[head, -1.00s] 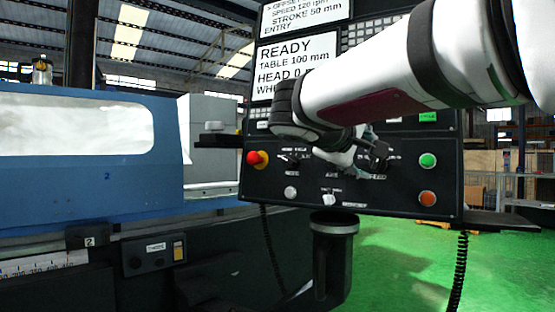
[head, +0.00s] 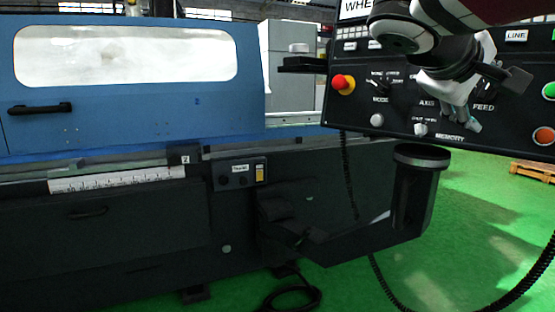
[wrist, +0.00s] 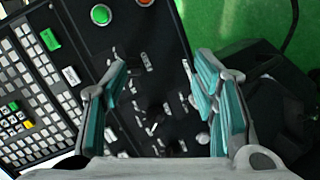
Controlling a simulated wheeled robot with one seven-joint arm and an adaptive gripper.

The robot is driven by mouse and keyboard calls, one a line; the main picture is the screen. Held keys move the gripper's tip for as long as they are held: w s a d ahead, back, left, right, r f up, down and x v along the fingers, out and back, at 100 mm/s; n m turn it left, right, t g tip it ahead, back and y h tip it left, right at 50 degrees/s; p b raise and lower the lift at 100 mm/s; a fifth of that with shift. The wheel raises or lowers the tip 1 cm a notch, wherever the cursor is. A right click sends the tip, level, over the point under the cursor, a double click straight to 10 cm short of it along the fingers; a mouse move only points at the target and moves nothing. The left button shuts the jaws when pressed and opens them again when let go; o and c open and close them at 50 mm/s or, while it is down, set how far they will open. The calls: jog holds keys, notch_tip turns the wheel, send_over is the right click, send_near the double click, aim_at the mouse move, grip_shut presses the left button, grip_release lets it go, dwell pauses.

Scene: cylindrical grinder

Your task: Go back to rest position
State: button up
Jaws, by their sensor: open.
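My gripper (head: 482,100) hangs from my white and black arm (head: 425,35) in front of the control panel (head: 395,145) at the right of the head view. In the wrist view my gripper (wrist: 158,80) has its two teal-padded fingers spread apart, with nothing between them. Panel knobs and switches show behind the gap. In the head view the gripper hides part of the panel around the AXIS and FEED labels. I cannot tell how far the fingertips are from the panel face.
The panel has a red emergency stop (head: 343,84), a green button (head: 549,90) and an orange button (head: 543,135). The blue grinder (head: 180,110) fills the left. A dark pedestal arm (head: 415,195) stands below the panel. Green floor (head: 470,220) is open at lower right.

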jog(key=s+a+f+m+g+y, duration=0.1)
jog(key=s+a+f+g+y, duration=0.15)
jog(key=s+f, duration=0.6)
jog(key=s+a+f+g+y, duration=0.2)
jog(key=s+f+y, duration=0.1)
jog(key=s+f, duration=0.5)
jog(key=s+a+f+m+g+y, duration=0.2)
jog(key=s+a+f+y, duration=0.4)
jog(key=s+a+f, duration=0.5)
notch_tip(320, 180, up, 29)
jog(key=d+t+p, duration=0.1)
jog(key=t+p, duration=0.3)
jog(key=p, duration=2.4)
jog(key=shift+s+d+n, duration=0.15)
jog(key=shift+s+n, duration=0.15)
jog(key=shift+s, duration=0.05)
jog(key=shift+f, duration=0.1)
